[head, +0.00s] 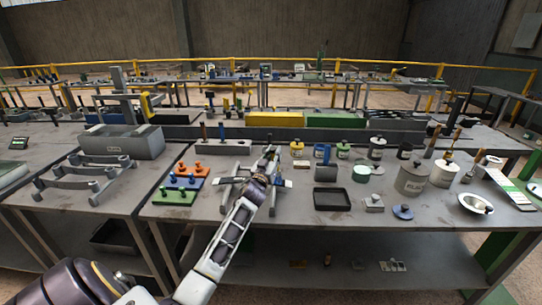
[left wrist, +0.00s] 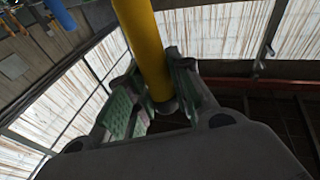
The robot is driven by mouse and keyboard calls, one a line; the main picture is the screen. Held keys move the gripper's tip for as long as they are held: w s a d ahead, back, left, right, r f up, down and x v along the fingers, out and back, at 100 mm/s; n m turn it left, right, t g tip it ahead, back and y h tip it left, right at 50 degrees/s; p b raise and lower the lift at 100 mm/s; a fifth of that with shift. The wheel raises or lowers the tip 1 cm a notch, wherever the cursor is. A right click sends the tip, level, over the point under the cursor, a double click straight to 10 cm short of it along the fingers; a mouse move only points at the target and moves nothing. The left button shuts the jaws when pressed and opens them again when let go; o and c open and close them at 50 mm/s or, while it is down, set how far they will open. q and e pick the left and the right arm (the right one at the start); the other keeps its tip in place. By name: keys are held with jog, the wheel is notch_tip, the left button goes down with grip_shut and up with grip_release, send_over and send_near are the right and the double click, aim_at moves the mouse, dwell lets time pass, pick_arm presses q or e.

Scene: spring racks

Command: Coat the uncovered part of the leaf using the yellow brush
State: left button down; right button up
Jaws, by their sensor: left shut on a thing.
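My left gripper (head: 270,155) is over the middle of the near table in the head view. In the left wrist view the left gripper (left wrist: 158,92) is shut on a yellow rod (left wrist: 146,42), which looks like the handle of the yellow brush. Its bristle end is not visible, and I cannot make the brush out in the head view. Several curved grey bars (head: 90,186) lie on the left table. I cannot tell which thing is the leaf, or see any coated part. My right gripper is not in view.
On the near table are colored blocks with pegs (head: 180,185), a black tray (head: 331,199), a large grey can (head: 411,179), a white bowl (head: 476,203) and several small jars. A grey block (head: 122,142) stands on the left table. Bare tabletop shows at front.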

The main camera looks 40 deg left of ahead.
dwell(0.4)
pick_arm(q)
jog(key=shift+s+a+r+p, duration=0.1)
jog(key=shift+s+a+p, duration=0.25)
jog(key=shift+a, duration=0.2)
jog(key=shift+s+a+p, duration=0.25)
jog(key=shift+s+a, duration=0.05)
jog(key=shift+a, duration=0.2)
jog(key=shift+w+d, duration=0.1)
jog(key=shift+d, duration=0.05)
jog(key=shift+w+d+b, duration=0.4)
jog(key=shift+w+d, duration=0.2)
jog(key=shift+d, duration=0.35)
jog(key=shift+w+d+r+p, duration=0.1)
jog(key=shift+d+r+p, duration=0.1)
jog(key=shift+r+p, duration=1.2)
jog(key=shift+w+d+r+p, duration=0.1)
jog(key=shift+d+r+p, duration=0.05)
jog(key=shift+r+p, duration=1.25)
jog(key=shift+r, duration=0.15)
